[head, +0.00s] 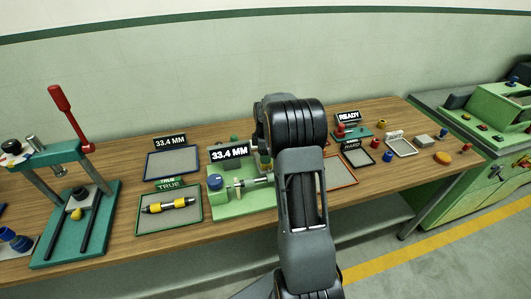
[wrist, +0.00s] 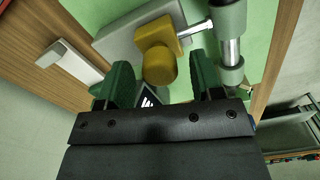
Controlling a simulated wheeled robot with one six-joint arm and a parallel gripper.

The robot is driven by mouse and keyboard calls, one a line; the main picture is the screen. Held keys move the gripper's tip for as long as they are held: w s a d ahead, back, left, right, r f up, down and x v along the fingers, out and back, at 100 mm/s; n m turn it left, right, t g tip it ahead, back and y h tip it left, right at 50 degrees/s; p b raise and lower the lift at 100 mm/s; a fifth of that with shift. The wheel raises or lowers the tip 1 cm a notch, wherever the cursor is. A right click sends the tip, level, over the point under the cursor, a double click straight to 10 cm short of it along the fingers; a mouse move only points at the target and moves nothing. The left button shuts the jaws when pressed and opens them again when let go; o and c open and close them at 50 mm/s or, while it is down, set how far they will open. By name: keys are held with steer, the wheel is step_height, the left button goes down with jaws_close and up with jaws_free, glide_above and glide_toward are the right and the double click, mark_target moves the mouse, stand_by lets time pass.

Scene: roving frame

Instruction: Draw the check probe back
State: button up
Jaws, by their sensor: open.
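The check fixture has a green base (head: 240,206) with a blue knob (head: 215,182) and stands mid-bench; my arm hides its right part in the head view. A thicker steel shaft (wrist: 231,50) sits in green holders to the right. My gripper (wrist: 161,74) is open, its green fingers either side of the yellow knob, with visible gaps. Contact is not visible. The head view hides the gripper.
A TRUE tray (head: 169,228) with a yellow-banded dark bar lies left of the fixture. A teal press (head: 75,222) with a red lever stands further left. Right are an orange-rimmed tray (head: 338,184), small trays and loose coloured pieces. A green machine (head: 490,125) stands beyond.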

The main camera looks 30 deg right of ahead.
steer(key=shift+c, duration=0.2)
jaws_close()
stand_by(0.5)
